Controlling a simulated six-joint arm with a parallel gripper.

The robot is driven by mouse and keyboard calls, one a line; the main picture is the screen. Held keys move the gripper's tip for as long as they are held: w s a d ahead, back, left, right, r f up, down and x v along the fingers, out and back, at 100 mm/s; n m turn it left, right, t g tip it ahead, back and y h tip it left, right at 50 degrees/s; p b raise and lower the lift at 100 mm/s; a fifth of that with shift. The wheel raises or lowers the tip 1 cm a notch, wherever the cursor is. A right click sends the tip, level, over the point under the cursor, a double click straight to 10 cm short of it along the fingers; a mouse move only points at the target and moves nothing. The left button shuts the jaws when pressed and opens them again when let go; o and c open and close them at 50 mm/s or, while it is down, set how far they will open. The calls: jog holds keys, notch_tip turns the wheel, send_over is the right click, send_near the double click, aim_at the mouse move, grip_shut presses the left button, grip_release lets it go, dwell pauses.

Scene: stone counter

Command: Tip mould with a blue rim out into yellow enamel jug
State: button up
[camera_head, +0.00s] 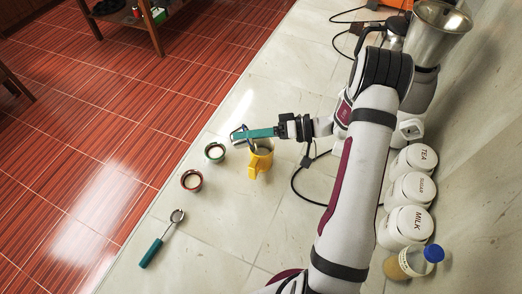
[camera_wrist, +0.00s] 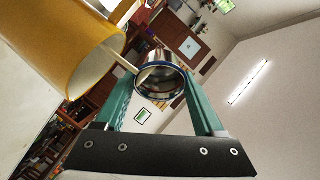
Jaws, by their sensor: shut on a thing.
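My gripper (camera_head: 243,134), with teal fingers, is shut on the mould with a blue rim (camera_wrist: 162,82). The mould is small and shiny metal, held tilted between the fingertips; only a bit of it shows in the head view. The yellow enamel jug (camera_head: 259,163) stands upright on the counter just below the gripper, and the mould is up by its rim. In the wrist view the jug (camera_wrist: 75,45) fills the upper left, its pale inside partly visible. A thin pale strip lies between jug and mould; I cannot tell what it is.
A green-rimmed mould (camera_head: 215,159) and a red-rimmed mould (camera_head: 191,187) stand left of the jug. A teal-handled ladle (camera_head: 160,240) lies nearer. White canisters (camera_head: 405,226) and a blue-capped bottle (camera_head: 410,262) stand at right. A cable crosses the counter.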

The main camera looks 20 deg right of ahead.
jog(key=shift+f, duration=0.2)
jog(key=shift+s+d+r+t+y+p, duration=0.1)
jog(key=shift+d+t+y+p, duration=0.2)
jog(key=shift+d+y, duration=0.6)
dwell(0.6)
jog(key=shift+d+r+m+t+y, duration=0.2)
jog(key=shift+r+m+t+y, duration=0.15)
jog(key=shift+r+y, duration=0.45)
jog(key=shift+d+r+m+t+y, duration=0.2)
jog(key=shift+r+t+y, duration=0.25)
jog(key=shift+r+y, duration=0.35)
dwell(1.1)
jog(key=shift+s+d+m+t+y, duration=0.15)
jog(key=shift+m+t+y, duration=0.2)
jog(key=shift+y, duration=0.35)
dwell(0.7)
dwell(0.8)
